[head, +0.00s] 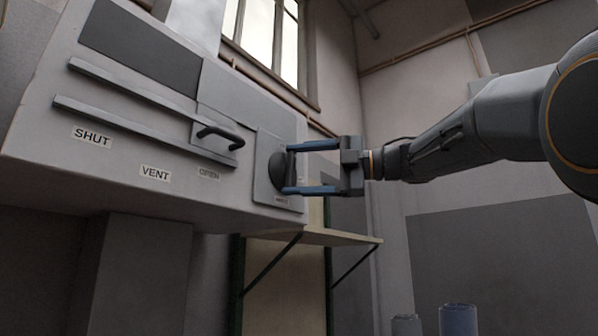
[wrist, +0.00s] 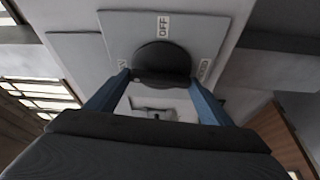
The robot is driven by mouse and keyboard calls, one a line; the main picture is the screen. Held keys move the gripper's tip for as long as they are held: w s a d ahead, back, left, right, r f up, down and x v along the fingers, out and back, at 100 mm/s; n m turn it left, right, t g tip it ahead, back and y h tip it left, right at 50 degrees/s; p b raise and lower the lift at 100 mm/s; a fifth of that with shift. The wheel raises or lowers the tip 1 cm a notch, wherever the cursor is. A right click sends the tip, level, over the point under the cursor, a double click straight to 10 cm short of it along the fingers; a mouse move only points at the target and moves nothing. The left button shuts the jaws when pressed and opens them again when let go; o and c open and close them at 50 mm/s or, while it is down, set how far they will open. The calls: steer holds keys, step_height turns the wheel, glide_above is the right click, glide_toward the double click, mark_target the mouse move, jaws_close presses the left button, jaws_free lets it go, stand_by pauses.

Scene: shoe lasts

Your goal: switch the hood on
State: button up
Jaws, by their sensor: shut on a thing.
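The hood (head: 130,190) is a large grey box at the left of the head view. Near its right end is a switch plate (head: 262,185) with a dark round knob (head: 278,172). The knob also shows in the wrist view (wrist: 161,62), with an OFF label (wrist: 163,26) on the plate and smaller labels at both sides that I cannot read clearly. My gripper (head: 287,172) reaches in from the right. Its two blue fingers are shut on the knob, one above and one below it in the head view. The fingers hide part of the knob's edges.
A slider handle (head: 220,135) sits on rails on the hood front, near the OPEN label; VENT (head: 155,173) and SHUT (head: 91,137) labels lie further left. A bracketed shelf (head: 320,237) is below the switch. Blue-grey rolls (head: 458,320) stand at the bottom right.

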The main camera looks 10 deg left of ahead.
steer(key=shift+n, duration=0.6)
steer(key=o, duration=1)
steer(key=shift+o, duration=0.2)
steer(key=s+d+b, duration=0.1)
steer(key=d+b, duration=0.1)
steer(key=d, duration=0.5)
steer(key=shift+d, duration=0.35)
steer(key=shift+s, duration=0.1)
